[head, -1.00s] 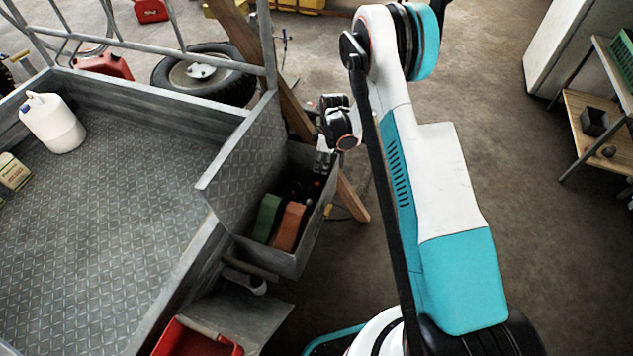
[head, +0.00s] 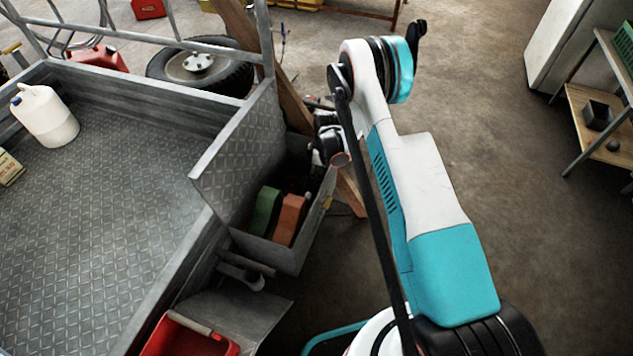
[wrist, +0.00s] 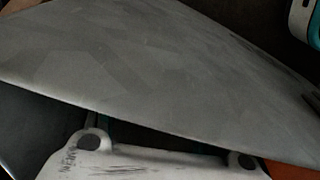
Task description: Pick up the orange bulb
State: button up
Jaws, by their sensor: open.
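I cannot make out the orange bulb in either view now. The grey metal side box (head: 268,250) on the trailer's corner holds a green block (head: 265,212) and an orange block (head: 289,220). Its far end is dark and partly covered by my wrist. My gripper (head: 318,160) is over that far end, pointing down; it is open, with nothing seen between its fingers, which are mostly hidden. In the wrist view a grey metal panel (wrist: 150,65) fills most of the picture close up, and an orange patch (wrist: 295,170) shows at the lower right.
The raised lid (head: 240,150) stands close on the left of my gripper. A wooden post (head: 285,105) leans behind the box. A white jug (head: 45,115) stands on the trailer bed. A wheel (head: 200,70) lies behind. The floor to the right is open.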

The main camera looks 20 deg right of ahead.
notch_tip(320, 180, down, 3)
jog(key=shift+a+r+b, duration=0.1)
jog(key=shift+r+b, duration=0.1)
jog(key=shift+b, duration=0.1)
jog(key=shift+r, duration=0.1)
jog(key=shift+c, duration=0.5)
jog(key=c, duration=0.7)
jog(key=shift+c, duration=0.2)
